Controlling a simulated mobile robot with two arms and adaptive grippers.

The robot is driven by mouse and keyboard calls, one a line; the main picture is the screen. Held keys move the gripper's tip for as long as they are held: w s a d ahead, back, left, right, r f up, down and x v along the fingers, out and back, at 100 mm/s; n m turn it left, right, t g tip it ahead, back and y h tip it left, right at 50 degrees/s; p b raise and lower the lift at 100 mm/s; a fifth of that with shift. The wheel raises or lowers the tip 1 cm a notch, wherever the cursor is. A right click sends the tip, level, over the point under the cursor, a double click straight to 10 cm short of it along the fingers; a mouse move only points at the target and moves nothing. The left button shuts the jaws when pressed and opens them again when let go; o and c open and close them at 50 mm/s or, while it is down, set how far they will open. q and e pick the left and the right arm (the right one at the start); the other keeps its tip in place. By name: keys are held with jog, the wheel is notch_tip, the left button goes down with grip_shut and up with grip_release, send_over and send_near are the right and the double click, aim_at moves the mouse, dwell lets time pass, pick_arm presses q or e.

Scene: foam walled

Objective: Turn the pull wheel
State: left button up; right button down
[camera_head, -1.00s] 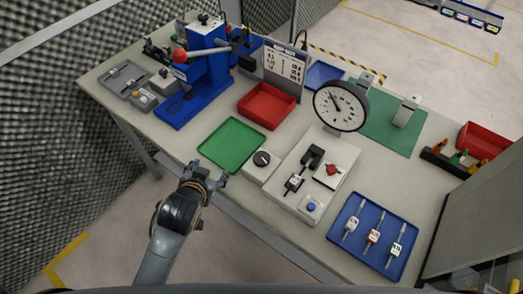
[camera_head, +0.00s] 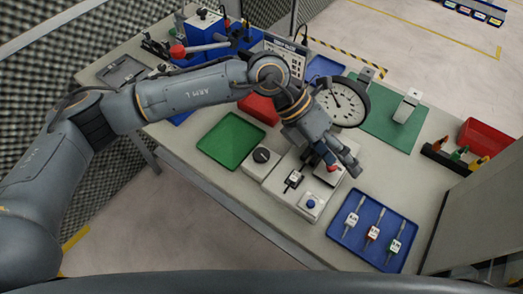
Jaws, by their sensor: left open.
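The white control panel (camera_head: 309,215) lies on the workbench. It carries a red knob (camera_head: 333,167), the most wheel-like part, a black lever piece with a white tag (camera_head: 292,179) and a blue button (camera_head: 310,204). My left gripper (camera_head: 342,170) is open over the panel's upper right. Its fingers point down at the red knob and hide most of it. I cannot tell whether they touch it. My right gripper is not in view.
A white box with a black dial (camera_head: 261,155) sits left of the panel. A green tray (camera_head: 232,140) and red bin (camera_head: 259,108) lie beyond. A blue tray (camera_head: 346,240) with several tagged tools is in front right.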

pick_arm(q)
jog(key=w+a+f+t+y, duration=0.2)
jog(key=w+a+y, duration=0.2)
jog(key=w+a, duration=0.15)
jog(key=t+y, duration=0.2)
jog(key=y, duration=0.2)
send_over(261, 154)
notch_tip(261, 154, down, 13)
jog(key=p, duration=0.4)
jog(key=shift+p, duration=0.3)
jog(key=shift+f, duration=0.55)
jog(key=shift+c, duration=0.2)
